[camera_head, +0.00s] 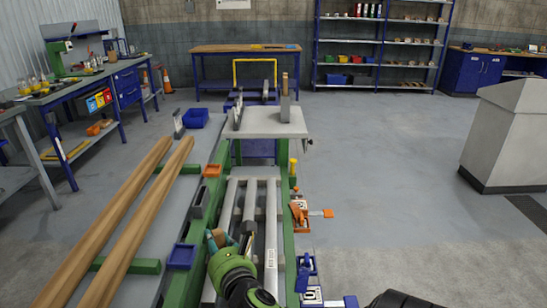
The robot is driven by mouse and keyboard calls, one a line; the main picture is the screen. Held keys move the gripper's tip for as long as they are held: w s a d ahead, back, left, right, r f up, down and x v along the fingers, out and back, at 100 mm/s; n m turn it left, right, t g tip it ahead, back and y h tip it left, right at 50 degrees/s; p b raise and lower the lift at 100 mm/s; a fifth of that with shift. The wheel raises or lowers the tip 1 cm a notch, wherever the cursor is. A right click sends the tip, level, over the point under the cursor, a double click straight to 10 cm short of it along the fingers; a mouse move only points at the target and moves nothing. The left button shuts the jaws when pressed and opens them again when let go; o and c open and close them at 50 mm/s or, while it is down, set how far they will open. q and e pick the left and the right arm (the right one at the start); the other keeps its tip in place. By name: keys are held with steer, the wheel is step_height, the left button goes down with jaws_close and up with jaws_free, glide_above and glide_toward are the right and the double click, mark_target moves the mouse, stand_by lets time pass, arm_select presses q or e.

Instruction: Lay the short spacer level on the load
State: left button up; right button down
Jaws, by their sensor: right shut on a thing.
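My green and black wrist hides most of the grip, so I cannot tell whether the piece is level or touches anything below. The gripper is over the near part of the runout table, at the left side of several long grey bars (271,225), which look like the load. The bars lie lengthwise between the green side rails (288,205). My left gripper is not in view.
Two long wooden beams (140,240) lie on green crosspieces left of the bars. A blue bin (181,256) and an orange block (212,171) sit along the left rail. A grey machine table (272,122) stands beyond.

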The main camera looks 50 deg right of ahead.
steer(key=d+r+m+g+h+p, duration=0.15)
steer(key=d+m+g, duration=0.25)
steer(key=d, duration=0.5)
steer(key=d+r+m+g+h+p, duration=0.1)
steer(key=d+r+m+g+h, duration=0.2)
steer(key=d, duration=0.6)
steer(key=s+d+f+m+g+y+p, duration=0.25)
steer(key=s+d+m+g+y, duration=0.2)
steer(key=d+m+g, duration=0.5)
arm_select(q)
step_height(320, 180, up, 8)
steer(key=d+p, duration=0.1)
steer(key=p, duration=0.2)
arm_select(e)
steer(key=m+t+y, duration=0.2)
steer(key=m+y, duration=0.4)
steer(key=m, duration=0.1)
glide_above(273, 267)
step_height(273, 267, down, 14)
steer(key=shift+f, duration=0.1)
step_height(273, 267, down, 7)
steer(key=b, duration=0.9)
steer(key=shift+r, duration=0.2)
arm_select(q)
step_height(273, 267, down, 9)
